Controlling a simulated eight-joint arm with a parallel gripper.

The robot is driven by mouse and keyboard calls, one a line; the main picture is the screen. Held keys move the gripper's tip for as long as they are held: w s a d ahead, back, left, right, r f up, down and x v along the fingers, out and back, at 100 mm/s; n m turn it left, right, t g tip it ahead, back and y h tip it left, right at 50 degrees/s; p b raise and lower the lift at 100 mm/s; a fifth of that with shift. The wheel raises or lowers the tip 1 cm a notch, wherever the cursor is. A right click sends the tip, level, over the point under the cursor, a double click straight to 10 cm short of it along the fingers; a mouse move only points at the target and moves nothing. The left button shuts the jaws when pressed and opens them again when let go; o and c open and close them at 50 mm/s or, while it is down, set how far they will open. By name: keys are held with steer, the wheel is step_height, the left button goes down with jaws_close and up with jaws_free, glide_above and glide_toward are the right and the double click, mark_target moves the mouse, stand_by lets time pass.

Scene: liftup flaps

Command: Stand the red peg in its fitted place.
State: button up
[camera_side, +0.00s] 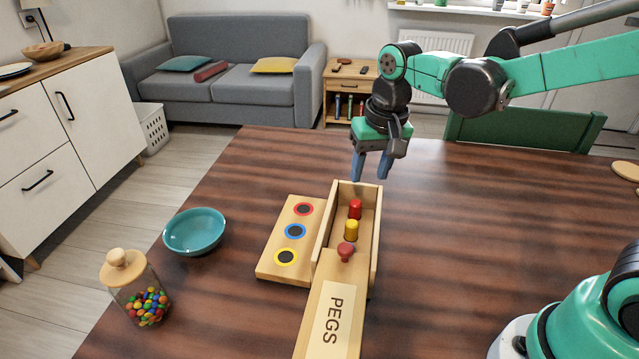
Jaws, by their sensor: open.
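The red peg (355,208) stands in the far part of a wooden box (373,240). A yellow peg (351,230) stands just in front of it. Left of the box lies a wooden board (274,258) with three dark holes. They are ringed red (303,209), blue (295,231) and yellow (285,256), far to near, and no peg stands in them. My gripper (370,178) points down with its blue fingers apart and empty, at the box's far end, seemingly above it. I cannot tell its exact height.
A teal bowl (195,231) and a candy jar (146,293) stand left.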

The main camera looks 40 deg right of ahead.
mark_target(356, 203)
steer(key=shift+m+g, duration=0.8)
steer(key=shift+g, duration=0.1)
steer(key=w+f, duration=0.2)
steer(key=f, duration=0.1)
steer(key=shift+w+a+f, duration=0.1)
steer(key=shift+f, duration=2.85)
jaws_close()
